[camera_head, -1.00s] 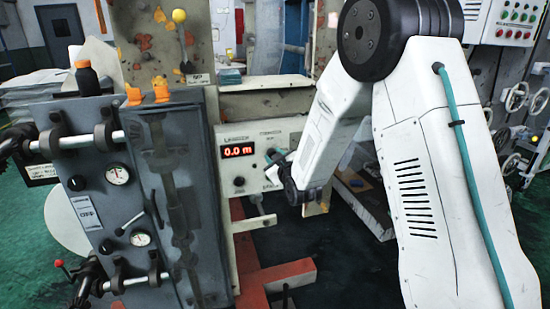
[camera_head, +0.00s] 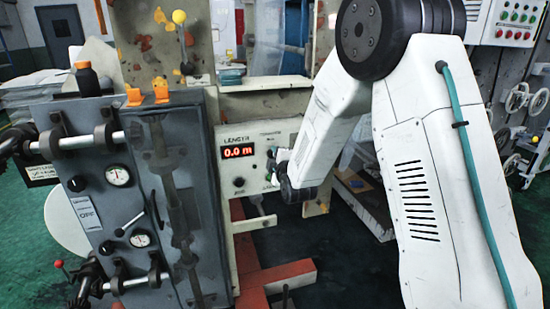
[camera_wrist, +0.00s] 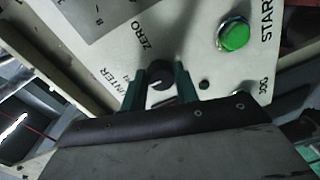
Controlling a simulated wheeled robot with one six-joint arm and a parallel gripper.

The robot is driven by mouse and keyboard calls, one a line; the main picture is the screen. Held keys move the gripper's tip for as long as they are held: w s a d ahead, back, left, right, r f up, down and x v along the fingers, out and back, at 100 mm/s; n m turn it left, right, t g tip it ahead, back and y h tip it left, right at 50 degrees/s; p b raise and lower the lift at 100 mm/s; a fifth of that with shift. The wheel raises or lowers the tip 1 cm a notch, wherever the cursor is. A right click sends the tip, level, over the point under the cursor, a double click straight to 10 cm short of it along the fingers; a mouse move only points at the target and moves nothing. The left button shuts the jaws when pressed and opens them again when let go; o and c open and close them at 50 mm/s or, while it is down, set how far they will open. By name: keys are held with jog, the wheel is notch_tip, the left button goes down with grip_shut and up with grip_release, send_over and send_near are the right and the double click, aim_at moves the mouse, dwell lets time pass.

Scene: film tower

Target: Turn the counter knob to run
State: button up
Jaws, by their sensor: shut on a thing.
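The counter knob (camera_wrist: 160,74) is a small dark round knob with a pale pointer line, on a light panel between printed words, one of them ZERO. My gripper (camera_wrist: 160,86) has its two green fingers on either side of the knob, shut on it. In the head view my gripper (camera_head: 274,158) is at the right half of the counter panel (camera_head: 224,168), and the knob is hidden there by the fingers. The pointer's exact setting is hard to read.
The counter's red display (camera_head: 238,152) reads 0.0 m, with a black knob (camera_head: 238,181) below it. A green button (camera_wrist: 234,35) near START is close to my gripper in the wrist view. The grey roller unit (camera_head: 165,220) stands left of the panel.

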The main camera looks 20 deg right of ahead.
jog(key=shift+n, duration=0.5)
jog(key=o, duration=1)
jog(key=shift+s, duration=0.15)
jog(key=s, duration=0.7)
jog(key=shift+s+r, duration=0.3)
